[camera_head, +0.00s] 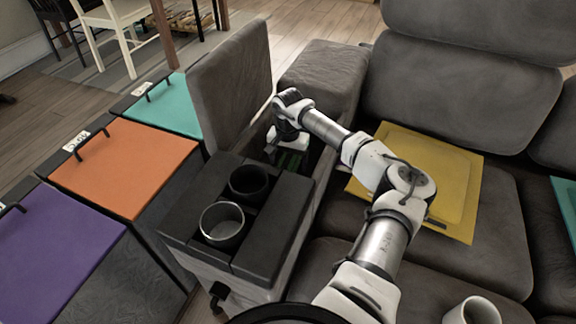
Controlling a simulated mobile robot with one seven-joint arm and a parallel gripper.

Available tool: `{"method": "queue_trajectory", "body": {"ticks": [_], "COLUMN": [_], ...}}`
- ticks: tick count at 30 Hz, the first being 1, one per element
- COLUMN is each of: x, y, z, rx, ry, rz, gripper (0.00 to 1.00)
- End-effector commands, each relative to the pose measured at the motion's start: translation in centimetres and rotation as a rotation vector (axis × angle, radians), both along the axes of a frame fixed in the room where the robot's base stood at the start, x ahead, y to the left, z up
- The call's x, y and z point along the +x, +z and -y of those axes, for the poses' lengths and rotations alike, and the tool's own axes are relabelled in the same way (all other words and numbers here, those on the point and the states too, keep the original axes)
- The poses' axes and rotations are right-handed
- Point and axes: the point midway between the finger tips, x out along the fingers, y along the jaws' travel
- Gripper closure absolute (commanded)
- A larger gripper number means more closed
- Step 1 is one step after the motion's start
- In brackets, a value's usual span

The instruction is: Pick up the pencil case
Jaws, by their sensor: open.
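My arm reaches over the sofa's centre console, and my gripper (289,155) points down into its open storage compartment. The gripper is small and dark in this view, with its jaws apart; the fingertips are largely hidden by the compartment's walls and shadow. A small green thing (291,160) shows at the gripper inside the compartment. It may be the pencil case, but I cannot tell for sure. I cannot tell whether the jaws stand around it or above it.
The console's lid (232,85) stands raised behind the compartment. Two cup holders (222,222) are in front, one lined in silver. A yellow folder-like item (455,190) lies on the sofa seat. A white cup (472,312) sits nearby. Purple, orange (125,165) and teal lidded bins stand left.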

Motion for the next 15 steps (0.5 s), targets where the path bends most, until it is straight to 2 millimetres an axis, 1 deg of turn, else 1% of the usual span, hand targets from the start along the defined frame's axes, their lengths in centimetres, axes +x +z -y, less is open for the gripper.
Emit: {"method": "queue_trajectory", "body": {"ticks": [5,6,15], "x": [0.03,0.03,0.03], "y": [-0.05,-0.05,-0.02], "z": [0.00,0.00,0.00], "rx": [0.000,0.000,0.000], "ry": [0.000,0.000,0.000], "rz": [0.001,0.001,0.001], "gripper": [0.19,0.20,0.59]}}
